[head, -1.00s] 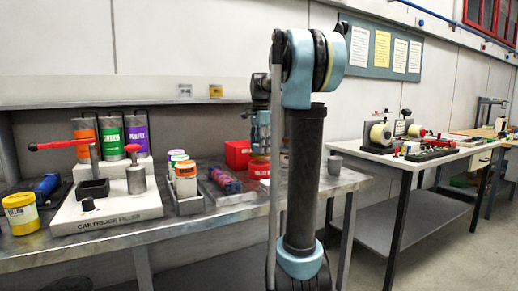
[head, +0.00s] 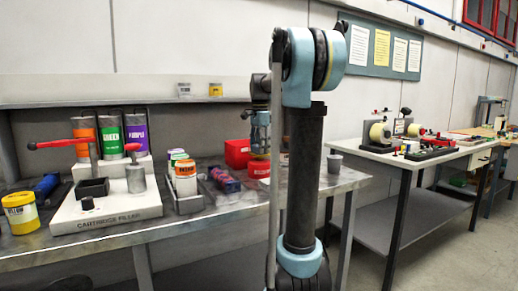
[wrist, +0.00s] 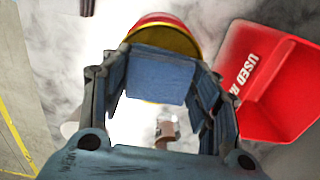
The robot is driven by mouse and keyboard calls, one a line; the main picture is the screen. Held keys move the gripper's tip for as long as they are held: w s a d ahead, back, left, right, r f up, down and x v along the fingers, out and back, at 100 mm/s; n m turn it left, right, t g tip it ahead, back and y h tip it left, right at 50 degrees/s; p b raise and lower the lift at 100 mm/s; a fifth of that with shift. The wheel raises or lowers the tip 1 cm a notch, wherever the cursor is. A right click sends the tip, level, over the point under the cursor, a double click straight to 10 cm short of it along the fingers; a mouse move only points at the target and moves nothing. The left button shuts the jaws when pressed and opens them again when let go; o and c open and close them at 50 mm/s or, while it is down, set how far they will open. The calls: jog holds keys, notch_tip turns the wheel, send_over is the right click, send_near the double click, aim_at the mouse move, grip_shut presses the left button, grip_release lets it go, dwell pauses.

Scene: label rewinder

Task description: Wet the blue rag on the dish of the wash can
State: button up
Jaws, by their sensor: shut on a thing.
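My gripper (wrist: 160,92) is shut on the blue rag (wrist: 160,76), which shows as a flat blue square between the fingers in the wrist view. The wash can (wrist: 165,24), red with a yellow rim, lies just beyond the rag, which covers part of it. I cannot tell whether the rag touches the dish. In the head view my gripper (head: 260,140) points down over the red wash can (head: 258,169) on the bench. The rag cannot be made out there.
A red used-rags bin (wrist: 272,80) stands close to the right of the wash can in the wrist view; it also shows in the head view (head: 237,153). A cartridge filler (head: 110,212), ink cans (head: 185,180) and a grey cup (head: 335,163) share the bench.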

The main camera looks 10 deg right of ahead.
jog(key=shift+f, duration=0.7)
dwell(0.7)
dwell(0.5)
jog(key=shift+r, duration=3.55)
